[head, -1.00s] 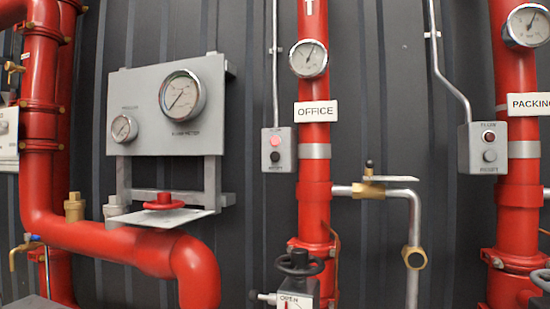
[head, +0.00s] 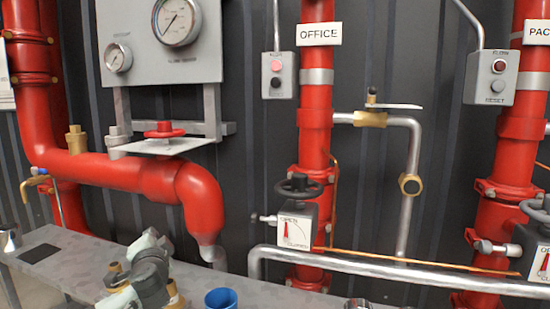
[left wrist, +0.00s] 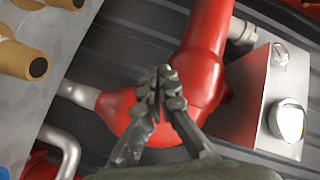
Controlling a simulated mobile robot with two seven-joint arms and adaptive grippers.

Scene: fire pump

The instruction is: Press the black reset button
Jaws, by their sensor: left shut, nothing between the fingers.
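The black reset button (head: 276,82) sits low on a small grey box (head: 265,75), under a pink button (head: 276,65). The box is on the dark wall, left of the pipe labelled OFFICE. My left gripper (head: 152,250) is low in the head view, above the bench, well below and left of the button. In the left wrist view my left gripper (left wrist: 160,86) has its fingers together with nothing between them, in front of a red pipe. The button cannot be made out in the left wrist view. My right gripper is not in view.
A second box (head: 492,78) at right has a red light and a grey button. A gauge panel (head: 210,65), a red elbow pipe (head: 195,190) and a valve wheel (head: 299,187) surround the area. The bench (head: 60,262) carries brass fittings and a blue cup (head: 221,299).

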